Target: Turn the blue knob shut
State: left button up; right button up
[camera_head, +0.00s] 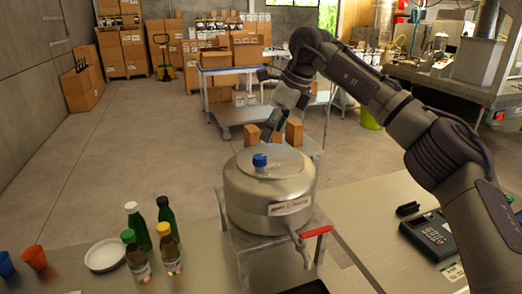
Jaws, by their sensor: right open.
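The blue knob (259,160) sits on the lid of a round steel press vessel (268,195), which stands on a metal stand. My right arm reaches in from the right, and my right gripper (271,126) hangs above and just beyond the knob, pointing down. The gripper is open and apart from the knob, with nothing seen between its fingers. The knob is fully visible. My left gripper is not in view.
A red-handled lever (317,232) sticks out at the vessel's front right. Several bottles (138,227), a white plate (105,255) and orange and blue cups (35,258) stand to the left. A keypad device (436,235) lies at right. A cart (240,112) with boxes stands behind.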

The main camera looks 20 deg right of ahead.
aim_at(260, 156)
jog(key=p+x, duration=0.2)
jog(key=x, duration=0.5)
jog(key=shift+a+f+p, duration=0.1)
jog(key=shift+p, duration=0.2)
jog(key=shift+w+a+f, duration=0.15)
jog(key=shift+f, duration=0.4)
